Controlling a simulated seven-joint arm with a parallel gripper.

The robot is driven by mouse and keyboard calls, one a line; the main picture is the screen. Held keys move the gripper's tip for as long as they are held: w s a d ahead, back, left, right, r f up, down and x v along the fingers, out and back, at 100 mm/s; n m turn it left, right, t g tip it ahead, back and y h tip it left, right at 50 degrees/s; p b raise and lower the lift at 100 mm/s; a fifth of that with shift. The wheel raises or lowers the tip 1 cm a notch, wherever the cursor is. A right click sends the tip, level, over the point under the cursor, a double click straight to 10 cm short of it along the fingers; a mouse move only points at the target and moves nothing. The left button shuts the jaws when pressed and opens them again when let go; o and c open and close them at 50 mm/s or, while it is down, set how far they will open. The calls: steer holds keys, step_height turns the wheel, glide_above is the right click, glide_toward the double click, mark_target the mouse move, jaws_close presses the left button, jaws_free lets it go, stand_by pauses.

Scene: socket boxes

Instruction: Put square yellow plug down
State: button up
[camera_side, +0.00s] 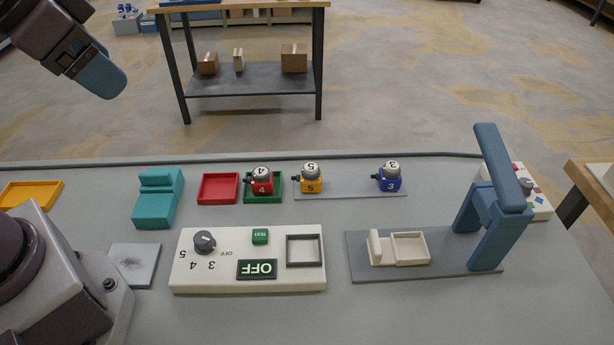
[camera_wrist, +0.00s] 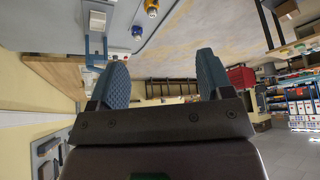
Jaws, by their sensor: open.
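The square yellow plug (camera_side: 311,181), marked 5, sits upright on the bench, at the left end of a grey strip (camera_side: 352,186). A red plug (camera_side: 262,183), marked 4, stands in the green tray (camera_side: 277,196) to its left. A blue plug (camera_side: 389,180), marked 3, stands on the right part of the strip. My gripper (camera_side: 100,72) is raised high at the upper left, far from the plugs. In the wrist view my gripper (camera_wrist: 162,80) has its two blue fingers wide apart with nothing between them.
A control box (camera_side: 248,280) with a knob, an OFF display and an empty square socket stands in front. A blue press frame (camera_side: 490,215) stands to the right. An empty red tray (camera_side: 218,188), a teal block (camera_side: 158,200) and an empty yellow tray (camera_side: 30,195) lie left.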

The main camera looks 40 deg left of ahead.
steer(key=w+d+f+m, duration=0.3)
steer(key=w+f+m, duration=0.2)
steer(key=w+f, duration=0.15)
steer(key=m+t, duration=0.8)
steer(key=m, duration=2.2)
glide_toward(306, 170)
steer(key=r, duration=0.1)
steer(key=x, duration=0.7)
steer(key=shift+w+d+f, duration=0.15)
steer(key=shift+w+d, duration=0.05)
steer(key=shift+w, duration=0.1)
steer(key=shift+a+f+x, duration=0.1)
steer(key=shift+f+x, duration=0.05)
steer(key=shift+x, duration=1.2)
steer(key=shift+a+f+x, duration=0.1)
steer(key=shift+f+x, duration=0.05)
steer(key=shift+x, duration=1.25)
steer(key=shift+s, duration=0.1)
steer(key=shift+s+f, duration=0.1)
steer(key=c, duration=1.2)
